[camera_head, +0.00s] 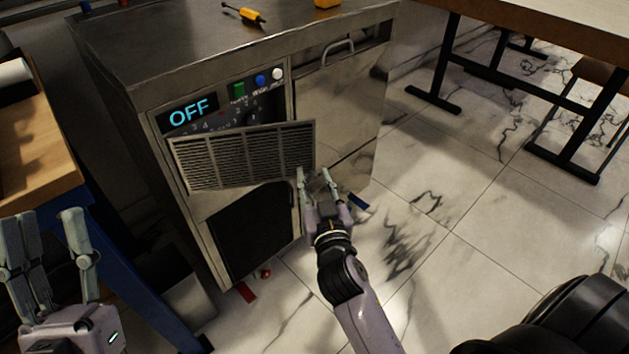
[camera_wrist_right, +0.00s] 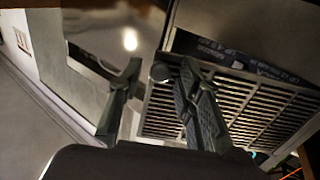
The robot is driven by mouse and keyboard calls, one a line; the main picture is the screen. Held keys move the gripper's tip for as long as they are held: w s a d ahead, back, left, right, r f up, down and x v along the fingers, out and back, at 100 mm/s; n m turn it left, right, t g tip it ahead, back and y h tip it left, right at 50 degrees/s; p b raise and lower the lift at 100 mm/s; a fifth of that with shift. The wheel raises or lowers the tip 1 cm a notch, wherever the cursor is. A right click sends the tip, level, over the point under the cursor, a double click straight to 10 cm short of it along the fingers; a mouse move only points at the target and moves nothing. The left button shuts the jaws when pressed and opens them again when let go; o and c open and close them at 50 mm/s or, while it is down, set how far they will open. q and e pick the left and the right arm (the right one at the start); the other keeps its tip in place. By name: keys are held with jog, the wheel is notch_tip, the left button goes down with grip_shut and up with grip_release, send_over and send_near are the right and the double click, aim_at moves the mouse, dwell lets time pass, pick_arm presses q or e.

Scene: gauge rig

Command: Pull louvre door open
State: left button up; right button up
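The louvre door (camera_head: 243,157) is a grey slatted panel on the front of the metal cabinet. It stands ajar, with its right edge swung out from the front. It fills the right of the right wrist view (camera_wrist_right: 235,112). My right gripper (camera_head: 317,175) is at its right edge, fingers apart. My left gripper (camera_head: 45,232) is open and empty at the lower left, away from the cabinet.
An OFF display (camera_head: 189,112) with coloured buttons sits above the door. A dark opening (camera_head: 255,232) is below it. A screwdriver (camera_head: 245,15) lies on the cabinet top. A wooden-topped bench (camera_head: 40,150) stands at left. Open tiled floor (camera_head: 440,235) lies to the right, with table legs behind.

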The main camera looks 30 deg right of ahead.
aim_at(311, 133)
dwell(0.3)
notch_tip(311, 133, up, 10)
dwell(0.4)
